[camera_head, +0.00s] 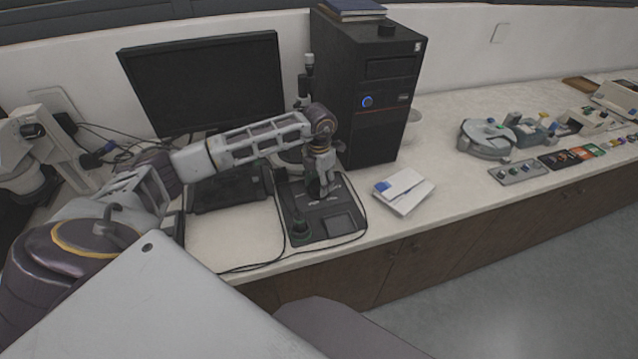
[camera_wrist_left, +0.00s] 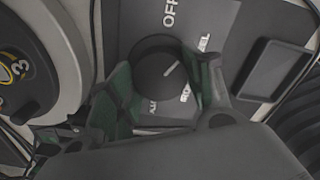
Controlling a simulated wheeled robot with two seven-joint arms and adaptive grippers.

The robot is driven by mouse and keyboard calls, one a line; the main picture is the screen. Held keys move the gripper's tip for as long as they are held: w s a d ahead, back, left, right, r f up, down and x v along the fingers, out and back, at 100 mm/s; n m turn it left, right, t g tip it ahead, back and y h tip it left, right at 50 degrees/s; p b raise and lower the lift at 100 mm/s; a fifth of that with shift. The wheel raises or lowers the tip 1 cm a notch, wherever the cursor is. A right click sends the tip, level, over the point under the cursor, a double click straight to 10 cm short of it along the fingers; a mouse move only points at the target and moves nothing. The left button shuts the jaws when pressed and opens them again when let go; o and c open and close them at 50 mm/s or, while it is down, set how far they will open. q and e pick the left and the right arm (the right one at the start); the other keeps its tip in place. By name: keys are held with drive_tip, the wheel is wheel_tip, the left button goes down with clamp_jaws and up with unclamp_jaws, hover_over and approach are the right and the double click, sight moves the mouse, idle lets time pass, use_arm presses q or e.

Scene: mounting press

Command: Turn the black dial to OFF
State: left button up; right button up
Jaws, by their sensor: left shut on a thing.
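The black dial (camera_wrist_left: 155,74) is round, with a short white line that points up and to the right in the left wrist view. The word OFF (camera_wrist_left: 170,12) is printed above it, and the line does not point straight at it. Other printed labels below and right of the dial are partly covered. My left gripper (camera_wrist_left: 165,92) is shut on the dial, with its green-padded fingers on either side. In the head view my left gripper (camera_head: 321,187) is over the black control unit (camera_head: 318,228) and hides the dial.
A black computer tower (camera_head: 375,125) stands close behind; a monitor (camera_head: 205,80) is at the back left. A white booklet (camera_head: 404,190) lies at right. Cables run along the front edge.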

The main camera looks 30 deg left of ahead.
sight(319, 184)
use_arm(q)
drive_tip(key=n, duration=0.5)
drive_tip(key=shift+n, duration=0.4)
idle(0.4)
drive_tip(key=o, duration=1)
drive_tip(key=shift+r, duration=6.05)
drive_tip(key=shift+f, duration=0.1)
